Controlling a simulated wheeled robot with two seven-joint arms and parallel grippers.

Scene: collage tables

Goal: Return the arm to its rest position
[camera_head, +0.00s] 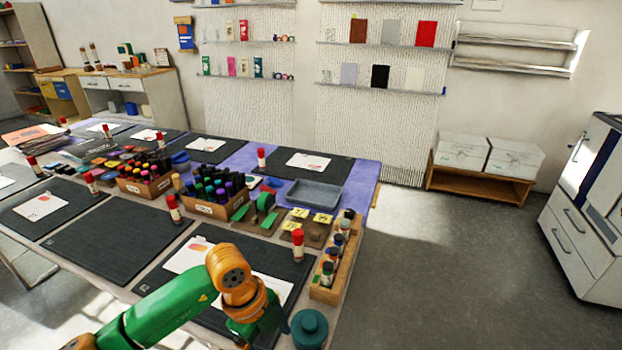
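My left arm (170,305), green with orange joints, comes in from the lower left and reaches over the near edge of the table. Its orange joint (228,265) is in front of a white sheet on a dark mat. Beyond it a green link (262,318) runs down towards the bottom edge. No gripper fingers show, so I cannot see whether the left gripper holds anything. My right arm and gripper are not in view.
A teal lidded jar (309,328) stands close right of my arm. Behind it are a wooden bottle rack (322,292) and a red-capped glue bottle (298,245). Marker boxes (216,208) and a grey tray (314,195) stand farther back. The floor (440,280) right of the table is clear.

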